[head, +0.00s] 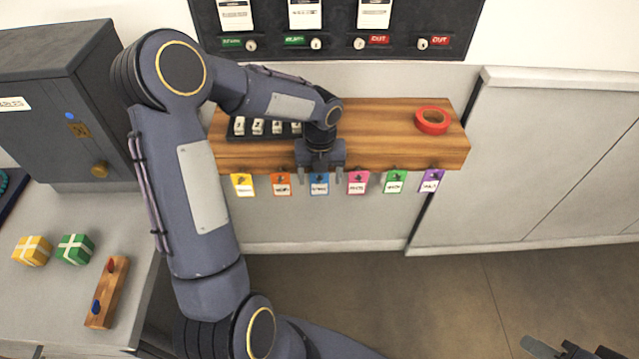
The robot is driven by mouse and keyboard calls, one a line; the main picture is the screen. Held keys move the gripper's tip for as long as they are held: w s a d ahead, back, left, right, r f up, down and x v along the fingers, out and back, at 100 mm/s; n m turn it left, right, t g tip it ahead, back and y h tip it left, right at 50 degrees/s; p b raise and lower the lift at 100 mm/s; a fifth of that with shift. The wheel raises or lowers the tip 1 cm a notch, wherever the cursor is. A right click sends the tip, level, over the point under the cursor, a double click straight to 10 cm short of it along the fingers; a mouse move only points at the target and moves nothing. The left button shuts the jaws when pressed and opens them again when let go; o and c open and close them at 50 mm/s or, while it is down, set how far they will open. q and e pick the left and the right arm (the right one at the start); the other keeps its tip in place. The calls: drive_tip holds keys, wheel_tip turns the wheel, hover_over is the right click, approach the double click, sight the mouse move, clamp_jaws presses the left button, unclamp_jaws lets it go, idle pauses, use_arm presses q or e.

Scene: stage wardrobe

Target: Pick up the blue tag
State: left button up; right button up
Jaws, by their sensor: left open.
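The blue tag (319,187) hangs at the front edge of a wooden shelf (385,145), between an orange tag (281,186) and a pink tag (358,183). My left gripper (320,179) is open, pointing down in front of the shelf edge. Its fingers appear one on each side of the blue tag's upper part. The gripper body hides the tag's hook, and I cannot tell whether the fingers touch the tag. My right gripper (572,350) shows only partly at the bottom right edge, far from the tags.
Yellow (243,186), green (395,183) and purple (431,181) tags hang along the same edge. A red tape roll (432,121) and a black tray (243,138) with white pieces are on the shelf. A left counter holds yellow (32,251) and green (75,249) boxes.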

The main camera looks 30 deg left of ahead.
use_arm(q)
drive_tip(key=shift+f, duration=1.55)
drive_tip(key=shift+c, duration=0.4)
drive_tip(key=c, duration=1)
drive_tip(key=shift+o, duration=0.2)
drive_tip(key=shift+r, duration=0.15)
